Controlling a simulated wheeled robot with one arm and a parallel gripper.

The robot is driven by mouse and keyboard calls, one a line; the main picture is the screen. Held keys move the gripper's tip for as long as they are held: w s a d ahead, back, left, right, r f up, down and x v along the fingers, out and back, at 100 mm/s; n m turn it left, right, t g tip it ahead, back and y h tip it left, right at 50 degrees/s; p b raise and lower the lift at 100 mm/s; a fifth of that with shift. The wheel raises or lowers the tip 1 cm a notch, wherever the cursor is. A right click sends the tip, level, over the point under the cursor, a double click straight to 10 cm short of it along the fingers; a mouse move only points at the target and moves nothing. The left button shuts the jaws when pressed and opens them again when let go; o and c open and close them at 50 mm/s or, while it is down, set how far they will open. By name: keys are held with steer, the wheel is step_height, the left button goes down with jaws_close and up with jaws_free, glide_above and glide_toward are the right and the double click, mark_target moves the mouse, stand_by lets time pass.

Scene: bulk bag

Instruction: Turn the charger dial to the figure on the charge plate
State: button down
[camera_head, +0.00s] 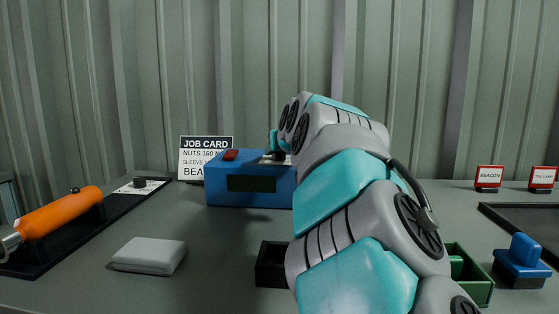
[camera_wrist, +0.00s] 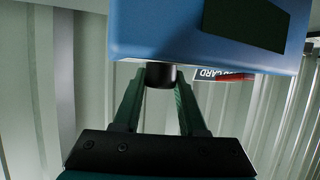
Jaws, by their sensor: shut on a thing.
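The charger is a blue box (camera_head: 228,187) with a dark, blank display (camera_head: 251,184) on its front and a red button (camera_head: 231,155) on top. My arm hides its right side in the head view. In the wrist view the charger (camera_wrist: 150,35) appears inverted, and the black dial (camera_wrist: 161,77) stands out from its top face. My gripper (camera_wrist: 162,74) is shut on the dial, one finger on each side. A pale plate lies on the charger top beside my gripper, mostly hidden. I cannot read any figure on it or the dial's setting.
A job card (camera_head: 206,146) stands behind the charger, partly covered. An orange tool (camera_head: 62,211) lies on a black tray at left. A grey pad (camera_head: 149,256), a black bin (camera_head: 271,266), a green bin (camera_head: 472,280) and a blue block (camera_head: 521,265) stand nearer the front.

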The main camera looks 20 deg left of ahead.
steer(key=shift+s+a+f+n+g+y+b, duration=0.1)
steer(key=shift+n+g+y+b, duration=0.25)
steer(key=shift+b, duration=0.45)
steer(key=shift+s+a+f+n+g+y+b, duration=0.1)
steer(key=shift+n+g+y+b, duration=0.15)
steer(key=shift+n+y+b, duration=0.4)
steer(key=shift+w+d+r+b, duration=0.1)
steer(key=shift+r+b, duration=0.05)
steer(key=shift+b, duration=0.3)
steer(key=shift+r, duration=0.15)
steer(key=shift+c, duration=2.3)
jaws_free()
steer(key=shift+d, duration=0.1)
steer(key=b+v, duration=0.1)
steer(key=v, duration=0.6)
steer(key=shift+d+r+b, duration=0.15)
steer(key=shift+d+b, duration=0.1)
steer(key=shift+b, duration=0.1)
